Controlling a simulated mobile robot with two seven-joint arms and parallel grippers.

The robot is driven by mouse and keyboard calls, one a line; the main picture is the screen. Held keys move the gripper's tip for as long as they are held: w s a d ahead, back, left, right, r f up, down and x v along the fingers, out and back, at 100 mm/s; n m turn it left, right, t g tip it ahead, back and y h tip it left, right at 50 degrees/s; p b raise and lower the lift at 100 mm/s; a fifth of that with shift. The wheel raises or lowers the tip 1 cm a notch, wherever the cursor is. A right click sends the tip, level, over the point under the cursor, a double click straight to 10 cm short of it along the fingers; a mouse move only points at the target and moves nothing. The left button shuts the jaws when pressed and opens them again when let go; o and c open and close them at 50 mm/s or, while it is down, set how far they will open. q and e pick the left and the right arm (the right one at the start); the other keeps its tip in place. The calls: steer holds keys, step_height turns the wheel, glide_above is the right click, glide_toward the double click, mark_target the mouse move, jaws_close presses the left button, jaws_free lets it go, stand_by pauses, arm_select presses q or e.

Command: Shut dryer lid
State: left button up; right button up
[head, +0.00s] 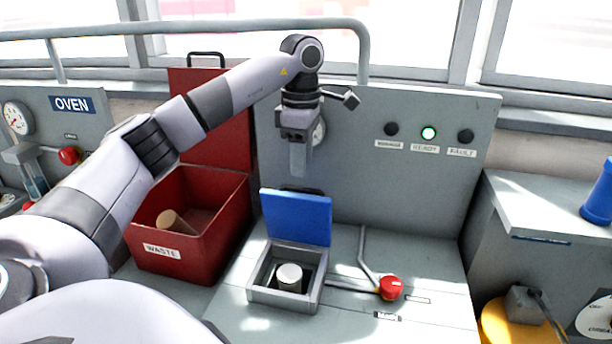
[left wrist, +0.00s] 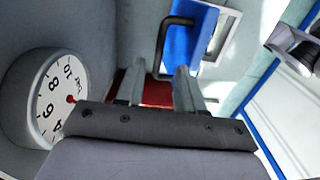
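The dryer (head: 256,292) is a grey square box on the bench, with a pale round-topped piece (head: 289,275) inside. Its blue lid (head: 297,218) stands open, roughly upright at the back edge. My left gripper (head: 298,170) points down above and behind the lid, apart from it. In the left wrist view, the two fingers of the left gripper (left wrist: 160,80) are spread with nothing between them. The blue lid (left wrist: 190,45) and its dark bar handle (left wrist: 162,45) show beyond the fingertips. My right gripper is not in view.
A red waste bin (head: 205,235), its lid raised, stands left of the dryer and holds a tan cylinder (head: 172,222). A red-knobbed lever (head: 390,287) is right of the dryer. A panel (head: 400,185) with a green READY lamp (head: 428,133) and a dial (left wrist: 52,95) rises behind.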

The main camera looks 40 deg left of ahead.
mark_target(300, 211)
arm_select(q)
step_height(300, 211, down, 5)
steer(key=shift+r, duration=0.1)
steer(key=shift+c, duration=0.3)
jaws_close()
